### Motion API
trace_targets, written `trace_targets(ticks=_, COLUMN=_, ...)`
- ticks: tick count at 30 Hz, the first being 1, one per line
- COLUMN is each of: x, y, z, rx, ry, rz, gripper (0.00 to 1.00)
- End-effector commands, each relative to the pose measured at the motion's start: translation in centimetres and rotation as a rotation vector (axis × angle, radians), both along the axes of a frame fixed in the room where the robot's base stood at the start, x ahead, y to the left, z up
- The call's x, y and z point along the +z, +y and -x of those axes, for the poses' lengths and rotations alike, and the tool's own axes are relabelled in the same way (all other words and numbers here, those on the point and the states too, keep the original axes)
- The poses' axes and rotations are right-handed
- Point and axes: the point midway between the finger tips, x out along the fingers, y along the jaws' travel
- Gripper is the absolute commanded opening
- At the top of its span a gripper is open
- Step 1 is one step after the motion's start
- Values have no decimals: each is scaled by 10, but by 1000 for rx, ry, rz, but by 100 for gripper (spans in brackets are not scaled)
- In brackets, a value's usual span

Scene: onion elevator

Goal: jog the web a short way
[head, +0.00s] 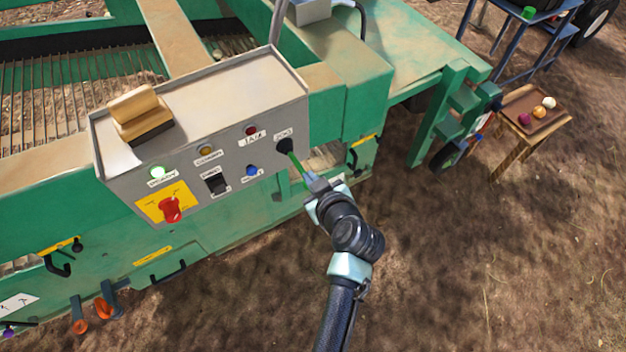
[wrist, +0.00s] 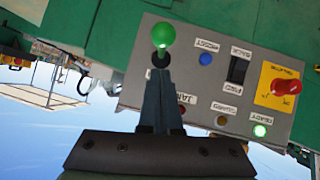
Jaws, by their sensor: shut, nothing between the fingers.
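The grey control box (head: 230,130) sits on the green machine. It carries a black round control (head: 285,146) by a label that seems to read JOG, at its right end. A thin green piece (head: 297,164) runs from there to my gripper (head: 304,177). In the wrist view the dark fingers of my gripper (wrist: 158,72) are shut and empty. A green ball knob (wrist: 163,36) shows just beyond the fingertips, with a black piece behind it. I cannot tell whether the fingers touch it. The slatted web (head: 75,80) lies behind the box.
Bare soil lies in front.

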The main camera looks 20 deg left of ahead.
Motion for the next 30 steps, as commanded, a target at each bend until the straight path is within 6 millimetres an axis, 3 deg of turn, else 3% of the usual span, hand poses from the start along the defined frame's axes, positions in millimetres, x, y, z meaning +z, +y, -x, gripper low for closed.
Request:
trace_targets(ticks=9, x=-26, y=0, z=-7, rx=-2, ry=1, rz=-1, gripper=0)
trace_targets(ticks=30, x=-38, y=-1, z=-7, rx=-2, ry=-16, rz=-22, gripper=0)
